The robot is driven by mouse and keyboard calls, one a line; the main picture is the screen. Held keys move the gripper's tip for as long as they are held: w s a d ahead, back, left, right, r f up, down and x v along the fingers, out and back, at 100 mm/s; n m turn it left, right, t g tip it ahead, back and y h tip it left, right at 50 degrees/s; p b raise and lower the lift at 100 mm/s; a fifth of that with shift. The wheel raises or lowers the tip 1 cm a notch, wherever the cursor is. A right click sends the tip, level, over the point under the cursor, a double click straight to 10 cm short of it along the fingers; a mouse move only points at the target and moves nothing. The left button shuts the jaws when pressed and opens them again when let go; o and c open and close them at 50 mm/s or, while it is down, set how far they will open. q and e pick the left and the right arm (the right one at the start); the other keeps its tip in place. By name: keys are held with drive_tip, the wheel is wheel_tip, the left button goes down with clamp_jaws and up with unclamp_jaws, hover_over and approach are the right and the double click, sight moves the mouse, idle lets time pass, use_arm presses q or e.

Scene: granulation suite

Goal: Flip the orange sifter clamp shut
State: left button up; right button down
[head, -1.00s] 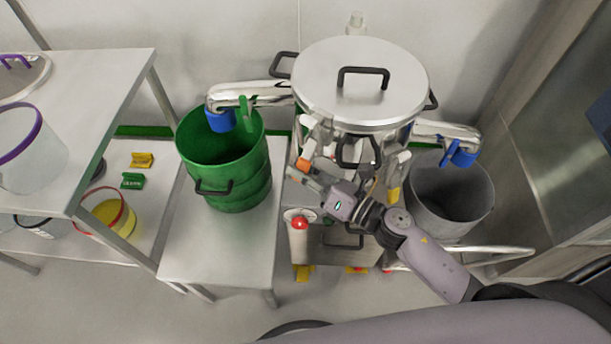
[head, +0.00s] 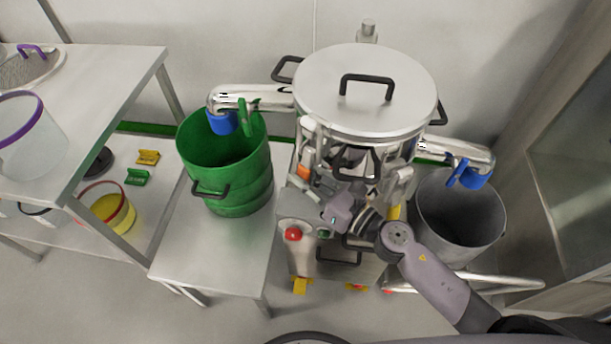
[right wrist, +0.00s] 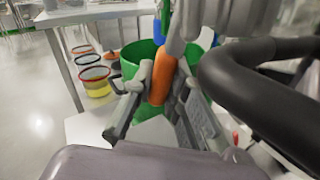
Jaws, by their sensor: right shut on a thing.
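The orange sifter clamp (head: 304,172) is on the front left of the steel sifter (head: 362,92), below its lidded drum. In the right wrist view its orange handle (right wrist: 162,76) stands nearly upright between my fingers, beside pale metal clamp parts. My right gripper (head: 310,182) reaches in from the right and is shut on this handle; its fingers (right wrist: 163,92) lie on both sides of it. The fingers partly hide the clamp, and I cannot tell whether it is latched. My left gripper is not in view.
A green bin (head: 225,165) stands on a steel table left of the sifter, and a grey bin (head: 460,222) stands to its right. A black handle (right wrist: 265,95) is close to my right gripper. A red button (head: 293,234) sits below the clamp.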

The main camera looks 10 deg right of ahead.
drive_tip(key=c, duration=1.6)
unclamp_jaws()
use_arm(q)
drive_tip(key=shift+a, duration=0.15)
use_arm(e)
drive_tip(key=shift+o, duration=0.2)
drive_tip(key=v, duration=1.2)
